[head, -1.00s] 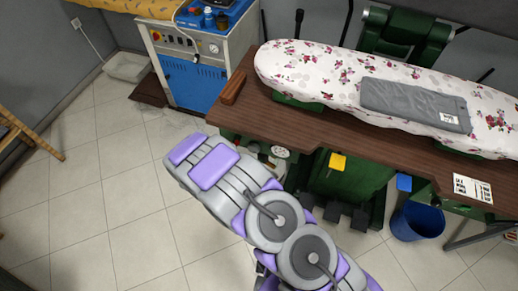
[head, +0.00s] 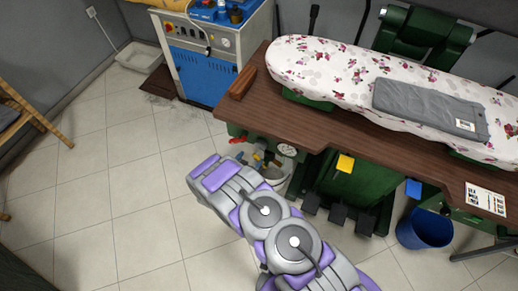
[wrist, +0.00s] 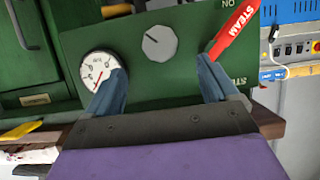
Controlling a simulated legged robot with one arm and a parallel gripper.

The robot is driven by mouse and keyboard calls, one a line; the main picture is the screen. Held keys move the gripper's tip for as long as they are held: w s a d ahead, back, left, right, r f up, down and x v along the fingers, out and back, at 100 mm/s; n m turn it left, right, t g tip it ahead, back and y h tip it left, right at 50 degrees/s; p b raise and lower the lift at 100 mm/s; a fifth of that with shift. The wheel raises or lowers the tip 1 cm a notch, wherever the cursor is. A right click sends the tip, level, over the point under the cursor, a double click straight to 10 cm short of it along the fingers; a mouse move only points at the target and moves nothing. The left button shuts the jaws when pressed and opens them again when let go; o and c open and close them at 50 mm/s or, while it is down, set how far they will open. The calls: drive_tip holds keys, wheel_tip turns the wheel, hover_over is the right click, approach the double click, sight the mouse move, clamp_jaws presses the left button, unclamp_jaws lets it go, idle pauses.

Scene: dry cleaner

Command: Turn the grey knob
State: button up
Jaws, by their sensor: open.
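The grey knob (wrist: 159,43) is a round dial on a green panel (wrist: 185,22) in the wrist view. It sits between a white round gauge (wrist: 103,72) and a red handle marked STEAM (wrist: 236,30). My gripper (wrist: 163,78) is open and empty, its two blue-grey fingers spread to either side below the knob. The left finger overlaps the gauge in the picture and the right one overlaps the lower end of the red handle. I cannot tell whether they touch anything. In the head view my arm reaches toward the table's underside; the knob cannot be made out there.
A brown table (head: 330,130) with a floral ironing board (head: 340,68) stands above the panel area. A blue and white machine (head: 208,75) is behind at left. Black pedals (head: 340,215) and a blue bin (head: 425,228) are at right.

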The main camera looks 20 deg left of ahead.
sight(259, 147)
drive_tip(key=b+x, duration=0.2)
drive_tip(key=x, duration=0.8)
drive_tip(key=shift+w+d+b, duration=0.1)
drive_tip(key=shift+w+b, duration=0.2)
drive_tip(key=c, duration=1)
drive_tip(key=shift+r+p, duration=0.1)
drive_tip(key=shift+p, duration=0.25)
drive_tip(key=shift+c, duration=0.2)
drive_tip(key=shift+p, duration=0.3)
drive_tip(key=shift+m, duration=0.3)
drive_tip(key=o, duration=1)
drive_tip(key=shift+o, duration=0.2)
